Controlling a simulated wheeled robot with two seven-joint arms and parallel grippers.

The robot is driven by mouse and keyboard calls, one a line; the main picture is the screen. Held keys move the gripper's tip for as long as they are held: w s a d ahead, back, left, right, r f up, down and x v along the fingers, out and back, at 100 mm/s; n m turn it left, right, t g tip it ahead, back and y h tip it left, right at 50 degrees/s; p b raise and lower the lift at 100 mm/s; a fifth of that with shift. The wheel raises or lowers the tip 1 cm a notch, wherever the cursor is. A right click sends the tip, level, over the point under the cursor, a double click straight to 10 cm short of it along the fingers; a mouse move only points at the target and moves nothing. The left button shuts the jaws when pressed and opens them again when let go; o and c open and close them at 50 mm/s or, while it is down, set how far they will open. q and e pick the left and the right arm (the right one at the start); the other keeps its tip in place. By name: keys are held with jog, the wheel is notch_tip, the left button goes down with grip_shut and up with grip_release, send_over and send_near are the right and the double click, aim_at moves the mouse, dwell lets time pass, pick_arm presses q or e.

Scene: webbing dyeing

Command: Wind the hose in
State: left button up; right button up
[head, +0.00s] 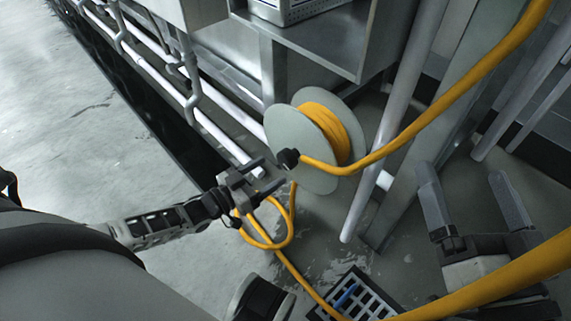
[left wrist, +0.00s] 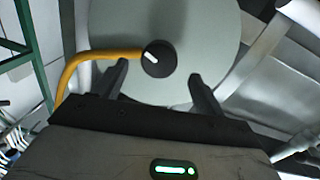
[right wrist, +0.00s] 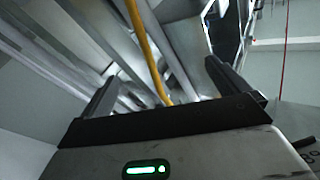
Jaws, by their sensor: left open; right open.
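The hose reel (head: 288,130) has pale grey-green discs with yellow hose (head: 328,128) wound between them. A black knob (head: 288,158) sticks out from its near disc; it also shows in the left wrist view (left wrist: 159,58). My left gripper (head: 268,172) is open just in front of the near disc, close to the knob; in the left wrist view the knob lies between and beyond the fingertips. Loose hose hangs in a loop (head: 265,243) below and runs down to the floor. My right gripper (head: 468,190) is open and empty at the lower right, apart from the reel.
A yellow hose length (head: 455,95) crosses the upper right in front of grey posts (head: 400,90). White pipes (head: 205,120) run along a dark channel at left. A metal cabinet (head: 315,35) stands above the reel.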

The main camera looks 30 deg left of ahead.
aim_at(283, 163)
pick_arm(q)
jog(key=b+x, duration=0.1)
jog(key=x, duration=0.4)
jog(key=shift+a+f, duration=0.1)
jog(key=shift+w+d+b, duration=0.3)
jog(key=shift+w+b, duration=0.05)
jog(key=shift+w, duration=0.25)
pick_arm(e)
jog(key=r+n+t+y, duration=0.1)
jog(key=r, duration=0.1)
jog(key=r+n+t+y, duration=0.1)
jog(key=r+n, duration=0.1)
jog(key=shift+w+d+n+y, duration=0.1)
jog(key=shift+w+n+y, duration=0.1)
jog(key=shift+n+y, duration=0.1)
pick_arm(q)
jog(key=shift+c, duration=0.3)
jog(key=c, duration=0.9)
